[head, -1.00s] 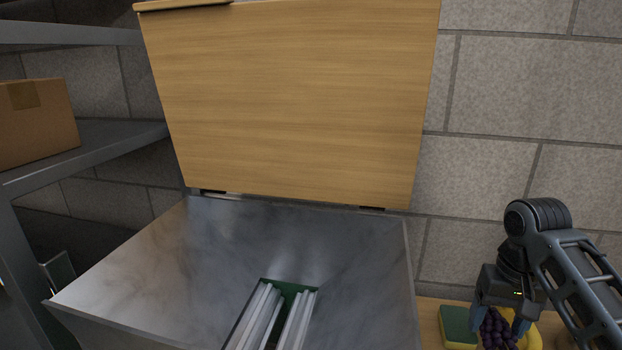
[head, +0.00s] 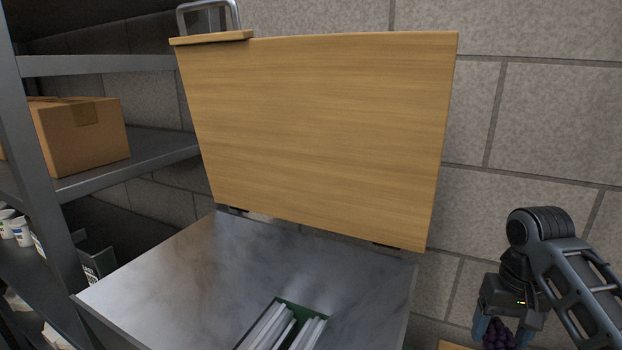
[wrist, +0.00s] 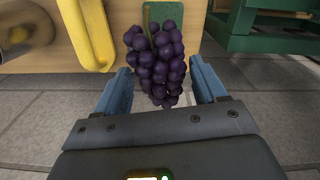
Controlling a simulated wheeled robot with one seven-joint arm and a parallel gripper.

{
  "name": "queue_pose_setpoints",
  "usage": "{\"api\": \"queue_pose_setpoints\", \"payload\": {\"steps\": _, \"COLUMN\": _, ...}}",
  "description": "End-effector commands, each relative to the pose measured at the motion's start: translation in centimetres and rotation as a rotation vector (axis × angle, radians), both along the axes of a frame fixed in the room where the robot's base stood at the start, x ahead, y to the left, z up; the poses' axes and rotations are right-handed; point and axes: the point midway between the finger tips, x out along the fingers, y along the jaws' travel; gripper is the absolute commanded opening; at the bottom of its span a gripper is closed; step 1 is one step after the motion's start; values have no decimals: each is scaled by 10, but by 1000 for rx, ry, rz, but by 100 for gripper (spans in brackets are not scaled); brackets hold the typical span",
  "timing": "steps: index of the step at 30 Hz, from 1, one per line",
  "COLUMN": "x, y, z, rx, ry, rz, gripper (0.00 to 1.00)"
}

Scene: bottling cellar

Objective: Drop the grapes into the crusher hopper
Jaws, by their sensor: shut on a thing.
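The dark purple grapes (wrist: 158,62) hang between the two blue fingers of my gripper (wrist: 160,85) in the wrist view. My gripper is shut on them. In the head view the grapes (head: 497,335) show at the lower right, below my gripper (head: 503,330), partly cut off by the frame edge. The crusher hopper (head: 240,265) is a wide grey metal funnel with pale rollers (head: 285,330) at its bottom. Its wooden lid (head: 320,135) stands raised at the back. My gripper is to the right of the hopper, outside its rim.
A yellow banana-like thing (wrist: 86,35) and a green block (wrist: 165,14) lie on a wooden surface (wrist: 125,20) near the grapes. A shelf rack (head: 160,155) with a cardboard box (head: 80,135) stands at the left. A block wall (head: 545,130) is behind.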

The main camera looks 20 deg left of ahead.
Motion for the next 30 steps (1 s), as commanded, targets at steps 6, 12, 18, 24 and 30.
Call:
{"api": "queue_pose_setpoints", "payload": {"steps": 6, "x": 3, "y": 1, "z": 21, "rx": -3, "ry": -11, "rz": 6, "gripper": 54}}
{"api": "queue_pose_setpoints", "payload": {"steps": 12, "x": 6, "y": 3, "z": 24, "rx": -1, "ry": -21, "rz": 12, "gripper": 54}}
{"api": "queue_pose_setpoints", "payload": {"steps": 18, "x": 3, "y": 0, "z": 20, "rx": -2, "ry": -9, "rz": 6, "gripper": 54}}
{"api": "queue_pose_setpoints", "payload": {"steps": 24, "x": -15, "y": 12, "z": 40, "rx": -1, "ry": -4, "rz": 101, "gripper": 54}}
{"api": "queue_pose_setpoints", "payload": {"steps": 30, "x": -48, "y": 38, "z": 83, "rx": -5, "ry": -5, "rz": 314, "gripper": 54}}
